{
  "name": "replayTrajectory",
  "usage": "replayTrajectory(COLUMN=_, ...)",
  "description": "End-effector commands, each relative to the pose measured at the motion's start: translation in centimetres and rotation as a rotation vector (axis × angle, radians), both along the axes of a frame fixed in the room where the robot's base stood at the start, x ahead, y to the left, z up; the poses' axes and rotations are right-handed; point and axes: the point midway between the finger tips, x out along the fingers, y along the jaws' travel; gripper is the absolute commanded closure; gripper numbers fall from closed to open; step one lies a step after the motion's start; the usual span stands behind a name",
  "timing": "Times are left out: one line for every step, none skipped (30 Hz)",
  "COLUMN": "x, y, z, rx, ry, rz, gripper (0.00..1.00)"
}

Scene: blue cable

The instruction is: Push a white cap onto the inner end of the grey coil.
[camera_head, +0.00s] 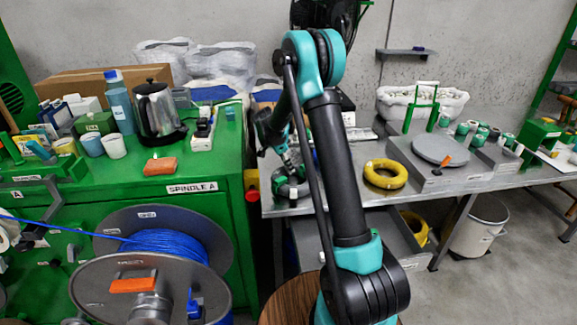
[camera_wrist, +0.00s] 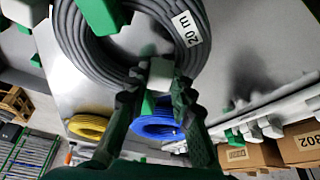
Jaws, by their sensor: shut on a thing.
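The grey coil (camera_wrist: 75,45) fills the upper part of the wrist view and bears a white label reading "20 m". The coil's inner end cannot be made out clearly.
A yellow coil (camera_head: 385,174) lies right of the grey one, beside a grey turntable (camera_head: 440,150). A white bin of small parts (camera_head: 421,103) stands behind. The green spindle cabinet (camera_head: 205,210) is left. A blue coil (camera_wrist: 158,125) shows beyond my fingers.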

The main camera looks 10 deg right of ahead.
Motion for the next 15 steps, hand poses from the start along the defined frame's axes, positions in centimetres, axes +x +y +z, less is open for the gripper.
replayTrajectory(x=0.0, y=0.01, z=-0.01, rx=0.0, ry=0.0, rz=0.0, gripper=0.89)
replayTrajectory(x=0.0, y=0.0, z=-0.03, rx=0.0, ry=0.0, rz=0.0, gripper=0.89)
replayTrajectory(x=0.0, y=0.0, z=-0.08, rx=0.0, ry=0.0, rz=0.0, gripper=0.89)
replayTrajectory(x=0.01, y=0.01, z=-0.12, rx=0.0, ry=0.0, rz=0.0, gripper=0.89)
replayTrajectory(x=0.0, y=0.0, z=-0.16, rx=0.0, ry=0.0, rz=0.0, gripper=0.89)
replayTrajectory(x=0.0, y=0.0, z=-0.24, rx=0.0, ry=0.0, rz=0.0, gripper=0.89)
replayTrajectory(x=0.0, y=0.0, z=-0.29, rx=0.0, ry=0.0, rz=0.0, gripper=0.89)
replayTrajectory(x=0.0, y=0.0, z=-0.35, rx=0.0, ry=0.0, rz=0.0, gripper=0.89)
replayTrajectory(x=0.0, y=0.0, z=-0.39, rx=0.0, ry=0.0, rz=0.0, gripper=0.89)
replayTrajectory(x=0.0, y=0.0, z=-0.41, rx=0.0, ry=0.0, rz=0.0, gripper=0.89)
replayTrajectory(x=0.0, y=0.0, z=-0.42, rx=0.0, ry=0.0, rz=0.0, gripper=0.89)
replayTrajectory(x=0.0, y=0.0, z=-0.42, rx=0.0, ry=0.0, rz=0.0, gripper=0.89)
replayTrajectory(x=0.0, y=0.0, z=-0.42, rx=0.0, ry=0.0, rz=0.0, gripper=0.89)
replayTrajectory(x=0.0, y=0.0, z=-0.42, rx=0.0, ry=0.0, rz=0.0, gripper=0.89)
replayTrajectory(x=-0.01, y=0.0, z=-0.42, rx=0.0, ry=0.0, rz=0.0, gripper=0.89)
